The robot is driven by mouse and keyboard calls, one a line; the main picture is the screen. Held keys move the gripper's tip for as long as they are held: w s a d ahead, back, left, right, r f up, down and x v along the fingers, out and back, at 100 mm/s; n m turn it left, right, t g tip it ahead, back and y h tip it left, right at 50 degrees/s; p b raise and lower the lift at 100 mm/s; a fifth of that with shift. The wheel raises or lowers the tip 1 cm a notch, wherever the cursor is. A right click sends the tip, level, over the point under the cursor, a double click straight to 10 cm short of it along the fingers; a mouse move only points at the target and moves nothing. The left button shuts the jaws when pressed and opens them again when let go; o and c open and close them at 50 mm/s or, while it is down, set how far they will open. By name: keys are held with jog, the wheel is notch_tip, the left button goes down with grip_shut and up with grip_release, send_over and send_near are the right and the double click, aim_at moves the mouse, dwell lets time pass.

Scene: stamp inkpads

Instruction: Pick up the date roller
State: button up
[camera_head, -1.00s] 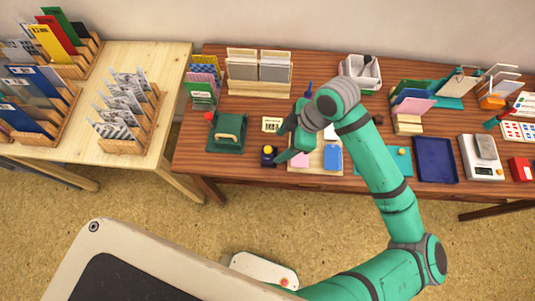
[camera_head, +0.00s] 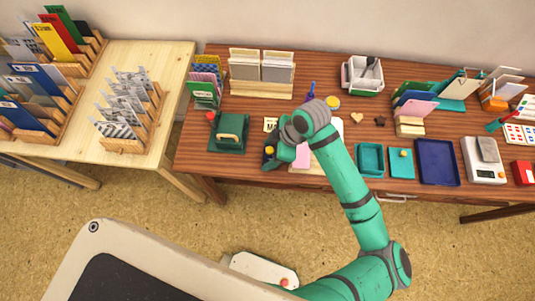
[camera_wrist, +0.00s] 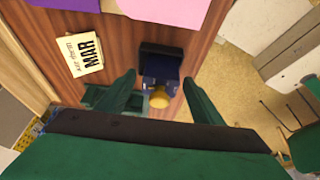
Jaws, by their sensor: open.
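The date roller (camera_wrist: 162,68) shows in the wrist view as a dark blue and black body with a yellow knob. It stands on the brown table near its front edge. In the head view only a dark part with its yellow top (camera_head: 269,150) shows beside my gripper; the rest is hidden. My gripper (camera_wrist: 159,79) is open, its two green fingers either side of the roller, with visible gaps. I cannot tell how far above the table the fingertips are.
A date card marked MAR (camera_wrist: 84,54) lies beside the roller. A green stamp press (camera_head: 230,133) stands to the left. Pink paper (camera_head: 302,156) lies to the right, with a teal tray (camera_head: 371,159) and a dark blue tray (camera_head: 437,162) farther right. Floor lies past the front edge.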

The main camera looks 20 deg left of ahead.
jog(key=shift+d, duration=0.15)
jog(key=c, duration=1.4)
jog(key=shift+o, duration=0.2)
jog(key=shift+s, duration=0.1)
jog(key=shift+a+r, duration=0.15)
jog(key=shift+a, duration=0.05)
jog(key=shift+a+r, duration=0.1)
jog(key=shift+r, duration=0.55)
jog(key=d+r, duration=0.1)
jog(key=r, duration=0.1)
jog(key=d+r, duration=0.2)
jog(key=r, duration=0.1)
jog(key=s+d+r, duration=0.1)
jog(key=d+r, duration=0.1)
jog(key=shift+d+r, duration=0.25)
jog(key=shift+r, duration=0.15)
jog(key=shift+c, duration=0.5)
jog(key=d+r, duration=0.1)
jog(key=d, duration=0.1)
jog(key=s+d+r, duration=0.1)
jog(key=d, duration=0.2)
jog(key=s+d+r, duration=0.1)
jog(key=d, duration=0.2)
jog(key=shift+s+d+r, duration=0.1)
jog(key=shift+s+r, duration=0.1)
jog(key=shift+r, duration=0.1)
jog(key=shift+w+d, duration=0.1)
jog(key=shift+d, duration=0.05)
